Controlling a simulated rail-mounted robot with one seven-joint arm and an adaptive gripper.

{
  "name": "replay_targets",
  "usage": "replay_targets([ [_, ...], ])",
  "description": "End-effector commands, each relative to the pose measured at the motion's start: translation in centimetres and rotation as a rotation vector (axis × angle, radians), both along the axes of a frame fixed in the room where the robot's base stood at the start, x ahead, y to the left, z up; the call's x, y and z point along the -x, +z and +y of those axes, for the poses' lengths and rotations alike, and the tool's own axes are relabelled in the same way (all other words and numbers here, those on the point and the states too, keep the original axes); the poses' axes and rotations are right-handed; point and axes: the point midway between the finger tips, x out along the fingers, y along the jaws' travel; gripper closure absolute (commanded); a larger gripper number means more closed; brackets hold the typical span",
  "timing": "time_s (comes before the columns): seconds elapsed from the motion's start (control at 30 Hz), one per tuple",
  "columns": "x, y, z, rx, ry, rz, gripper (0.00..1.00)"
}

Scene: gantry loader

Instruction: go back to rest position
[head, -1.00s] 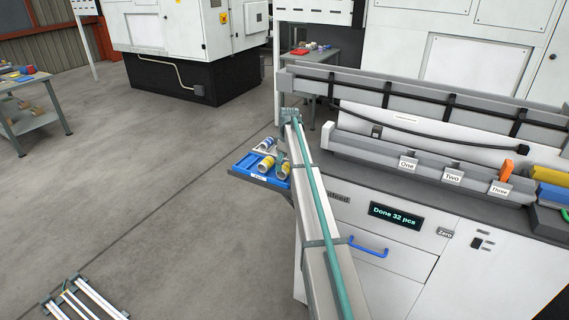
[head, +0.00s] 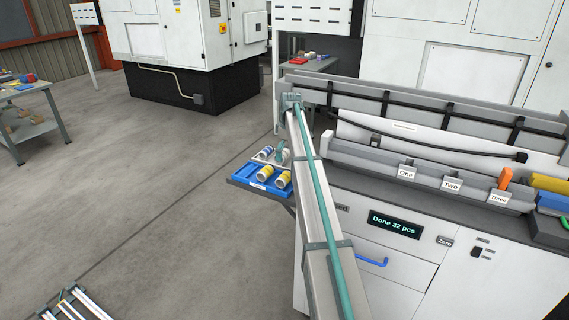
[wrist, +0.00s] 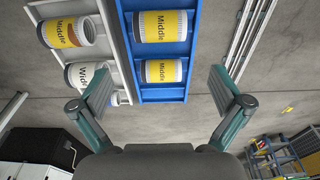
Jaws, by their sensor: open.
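My gripper (wrist: 163,88) is open and empty in the wrist view, its two fingers wide apart. Beyond the gap is a blue tray (wrist: 165,96) with two yellow-labelled cans, an upper one (wrist: 162,26) and a lower one (wrist: 161,71). Both labels read "Middle". In the head view my gripper (head: 282,150) is a small teal shape at the trays, partly hidden behind my arm. The blue tray (head: 246,181) also shows there.
A pale tray (wrist: 118,60) beside the blue one holds several cans. A white cabinet (head: 400,262) with a "Done 32 pcs" display (head: 394,223) stands to the right. A workbench (head: 35,128) is at the far left.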

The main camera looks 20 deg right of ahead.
Motion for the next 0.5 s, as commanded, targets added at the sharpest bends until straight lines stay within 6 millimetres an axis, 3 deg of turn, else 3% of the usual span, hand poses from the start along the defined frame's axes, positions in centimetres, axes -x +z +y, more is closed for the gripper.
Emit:
replay_targets([
  [0.5,0.2,4.5,-0.1,0.000,0.000,0.000,0.00],
])
